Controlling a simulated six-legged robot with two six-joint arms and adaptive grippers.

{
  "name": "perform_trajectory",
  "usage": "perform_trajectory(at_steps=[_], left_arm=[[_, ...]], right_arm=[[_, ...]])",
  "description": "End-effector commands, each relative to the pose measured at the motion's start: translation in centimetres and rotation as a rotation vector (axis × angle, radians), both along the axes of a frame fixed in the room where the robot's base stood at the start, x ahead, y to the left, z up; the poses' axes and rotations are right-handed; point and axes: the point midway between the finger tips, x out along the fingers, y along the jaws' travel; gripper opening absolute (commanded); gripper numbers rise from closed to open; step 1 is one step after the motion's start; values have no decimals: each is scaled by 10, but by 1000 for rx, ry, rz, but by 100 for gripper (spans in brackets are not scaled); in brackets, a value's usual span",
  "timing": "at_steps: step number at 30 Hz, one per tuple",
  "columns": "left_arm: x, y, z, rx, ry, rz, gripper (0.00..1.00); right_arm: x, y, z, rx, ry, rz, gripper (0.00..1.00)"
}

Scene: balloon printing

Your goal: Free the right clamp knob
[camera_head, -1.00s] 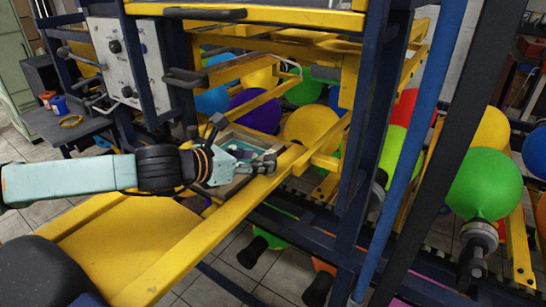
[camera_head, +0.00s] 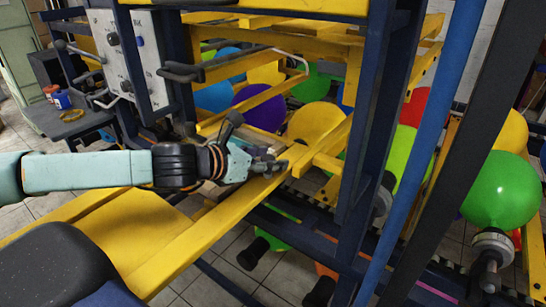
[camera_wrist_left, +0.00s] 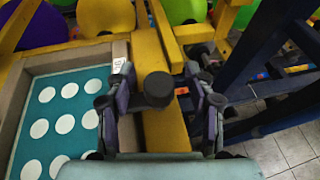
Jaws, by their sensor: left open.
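A black round clamp knob (camera_wrist_left: 158,90) stands at the edge of the printing frame in the left wrist view, over a yellow beam. My left gripper (camera_wrist_left: 157,112) is open, with one finger on each side of the knob; I cannot tell whether either finger touches it. The printing frame (camera_wrist_left: 12,122) has a teal screen with white dots and lies left of the fingers. In the head view, my left gripper (camera_head: 268,165) is over the yellow beam and largely hides the knob and frame. My right gripper is not in view.
A long yellow beam (camera_head: 215,230) runs under my left gripper. A dark blue upright (camera_head: 372,130) stands close to its right. Several balloons, including a yellow one (camera_head: 316,122), sit behind. A grey control panel (camera_head: 124,60) is at the upper left.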

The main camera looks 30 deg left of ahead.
Motion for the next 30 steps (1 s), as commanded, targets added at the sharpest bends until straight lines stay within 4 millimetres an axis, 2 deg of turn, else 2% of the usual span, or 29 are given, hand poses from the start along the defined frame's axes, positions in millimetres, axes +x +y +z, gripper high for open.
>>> perform_trajectory(at_steps=[12,30], left_arm=[[-3,-2,-4,11,5,-6,52],[-2,0,-3,9,4,-2,2]], right_arm=[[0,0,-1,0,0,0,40],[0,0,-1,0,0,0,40]])
